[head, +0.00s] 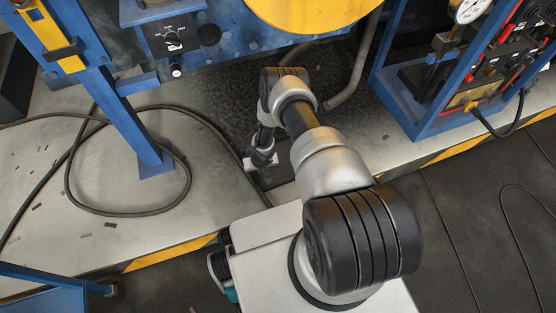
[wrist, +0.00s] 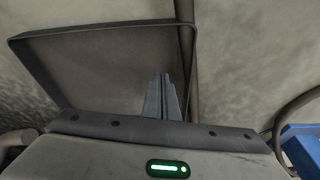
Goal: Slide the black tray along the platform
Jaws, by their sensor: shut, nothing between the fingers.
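The black tray (wrist: 95,29) fills the upper left of the wrist view, a shallow pan with a thin dark raised rim and a grey-brown floor. My gripper (wrist: 163,78) is shut and empty. Its fingertips show over the right part of the tray floor, close to the right rim; I cannot tell whether they touch. The tray's near side is hidden by my gripper body.
A blue frame post (head: 140,125) stands left, with a black cable (head: 120,213) looped on the platform. A blue gauge rack (head: 435,105) stands right. A yellow drum (head: 310,12) and grey pipes (head: 360,70) are behind. The platform's near edge is striped yellow and black.

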